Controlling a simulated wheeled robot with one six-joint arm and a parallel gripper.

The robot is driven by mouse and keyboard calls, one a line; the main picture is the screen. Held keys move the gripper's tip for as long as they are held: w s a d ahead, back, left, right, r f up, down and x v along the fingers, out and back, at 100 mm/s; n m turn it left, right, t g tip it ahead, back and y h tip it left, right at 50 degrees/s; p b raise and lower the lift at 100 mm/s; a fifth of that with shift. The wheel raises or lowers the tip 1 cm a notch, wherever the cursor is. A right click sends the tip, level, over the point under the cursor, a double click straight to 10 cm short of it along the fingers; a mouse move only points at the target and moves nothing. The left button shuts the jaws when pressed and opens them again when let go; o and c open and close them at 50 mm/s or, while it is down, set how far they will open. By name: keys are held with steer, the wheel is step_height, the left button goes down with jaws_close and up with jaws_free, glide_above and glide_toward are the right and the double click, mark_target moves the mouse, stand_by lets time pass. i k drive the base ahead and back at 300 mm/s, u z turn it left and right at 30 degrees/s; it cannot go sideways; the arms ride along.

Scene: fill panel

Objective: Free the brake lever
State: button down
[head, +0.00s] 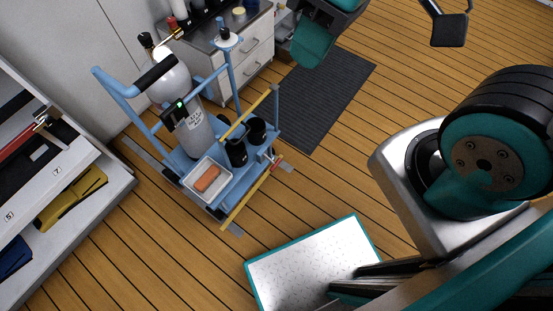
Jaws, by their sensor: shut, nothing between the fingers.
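A blue cart (222,177) stands on the wooden floor left of the middle. It carries a grey gas cylinder (190,117) with a black valve cap. A small lever with a red end (276,160) shows low at the cart's right corner, close to a yellow bar (248,197). It looks like the brake lever, but it is too small to tell its position or what touches it. My arm fills the right side, well apart from the cart.
The cart's deck holds a white tray (226,186) with an orange block (207,179) and two black cups (237,152). A second yellow bar (249,112) crosses above. Shelves (100,203) stand left, a drawer cabinet (245,62) behind. A dark mat (322,104) lies right of the cart.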

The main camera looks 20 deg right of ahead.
mark_target(279, 160)
steer(key=z, duration=1.35)
steer(key=k, duration=0.35)
steer(key=u, duration=0.1)
